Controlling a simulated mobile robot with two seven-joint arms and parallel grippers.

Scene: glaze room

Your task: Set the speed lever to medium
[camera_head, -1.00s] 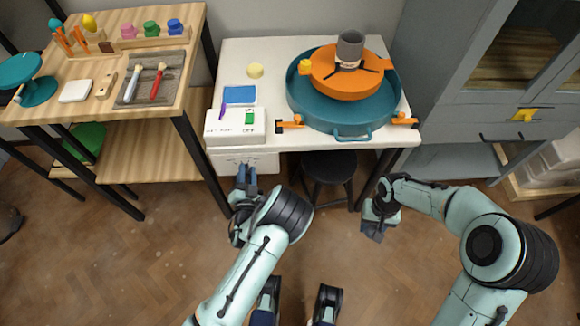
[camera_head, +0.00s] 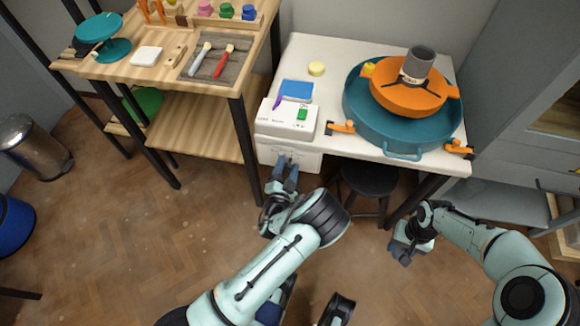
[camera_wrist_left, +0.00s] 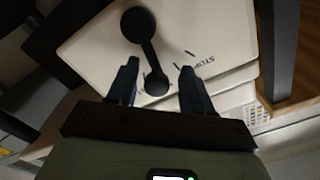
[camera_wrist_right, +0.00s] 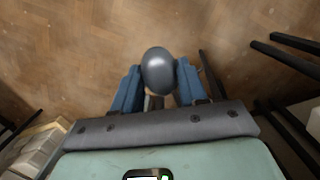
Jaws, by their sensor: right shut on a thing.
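The speed lever (camera_wrist_left: 148,55) is black, with a round pivot and a knob end, on a white panel (camera_wrist_left: 190,50) with marks and lettering I cannot fully read. My left gripper (camera_wrist_left: 158,78) is open, and the knob end shows between its two fingers; I cannot tell whether they touch it. In the head view my left gripper (camera_head: 285,168) is just in front of the white box (camera_head: 305,160) under the table edge, and the lever cannot be made out. My right gripper (camera_head: 400,254) is shut on a dark grey rounded thing (camera_wrist_right: 158,70), above the floor.
A black stool (camera_head: 370,180) stands below. A wooden shelf (camera_head: 190,125) stands at left.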

